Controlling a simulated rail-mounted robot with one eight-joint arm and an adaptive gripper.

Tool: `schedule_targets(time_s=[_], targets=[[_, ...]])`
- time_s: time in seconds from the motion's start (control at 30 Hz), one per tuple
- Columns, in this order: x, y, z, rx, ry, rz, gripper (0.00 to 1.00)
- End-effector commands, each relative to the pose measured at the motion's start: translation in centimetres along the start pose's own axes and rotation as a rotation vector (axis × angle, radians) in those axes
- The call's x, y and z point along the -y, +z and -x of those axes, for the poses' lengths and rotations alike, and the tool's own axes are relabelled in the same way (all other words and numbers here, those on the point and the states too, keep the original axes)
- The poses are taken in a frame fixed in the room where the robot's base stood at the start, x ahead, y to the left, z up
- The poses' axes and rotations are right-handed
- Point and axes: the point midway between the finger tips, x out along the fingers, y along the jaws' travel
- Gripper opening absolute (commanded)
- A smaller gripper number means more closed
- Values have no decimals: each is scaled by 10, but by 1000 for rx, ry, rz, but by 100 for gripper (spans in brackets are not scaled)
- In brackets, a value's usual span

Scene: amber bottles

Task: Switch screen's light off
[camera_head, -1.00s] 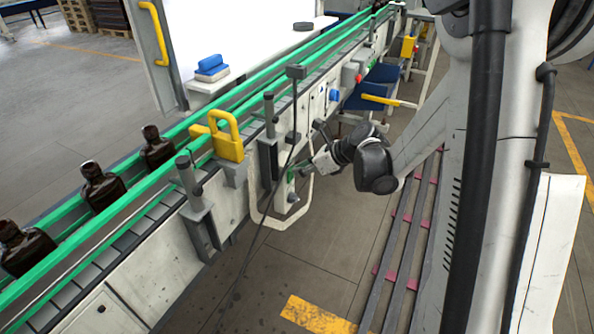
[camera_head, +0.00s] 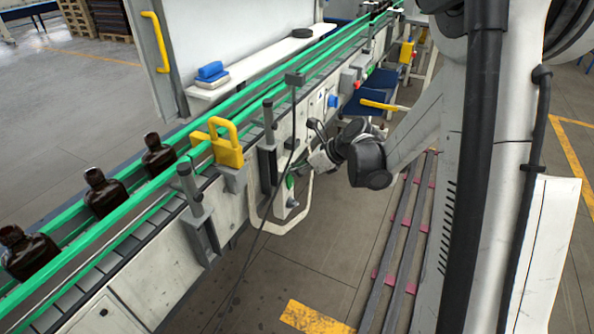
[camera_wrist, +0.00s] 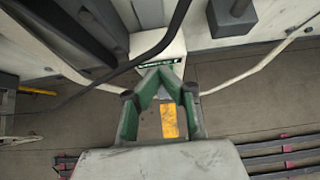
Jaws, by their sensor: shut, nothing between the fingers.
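The screen (camera_head: 240,42) is the large panel behind the conveyor at the top of the head view. It looks dull grey-white and unlit. My gripper (camera_head: 295,180) is low at the near side of the conveyor, beside a small white switch box (camera_head: 281,204). In the wrist view my gripper (camera_wrist: 168,76) has its green-padded fingers closed together, empty, with the tips at the white box (camera_wrist: 153,47) and its green label strip (camera_wrist: 158,64). The fingers cover part of the box front. I cannot tell whether they touch it.
Several amber bottles (camera_head: 104,193) stand on the green-railed conveyor (camera_head: 150,207). A yellow padlock-shaped piece (camera_head: 227,150) sits on the near rail. A black cable and a white bent tube (camera_head: 280,228) run near my gripper. Open floor (camera_head: 330,255) lies in front.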

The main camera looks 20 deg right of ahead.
Motion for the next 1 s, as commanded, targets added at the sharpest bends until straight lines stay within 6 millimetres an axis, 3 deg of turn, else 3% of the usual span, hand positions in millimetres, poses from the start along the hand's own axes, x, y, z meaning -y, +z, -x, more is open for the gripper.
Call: schedule_targets(time_s=[0.2,0.37,0.47,0.8,1.0], targets=[[0,-2,2,0,0,0,0],[-2,-12,16,0,1,1,0],[-3,-22,30,1,3,2,0],[-3,-9,96,0,5,4,0],[-4,-5,120,0,6,5,0]])
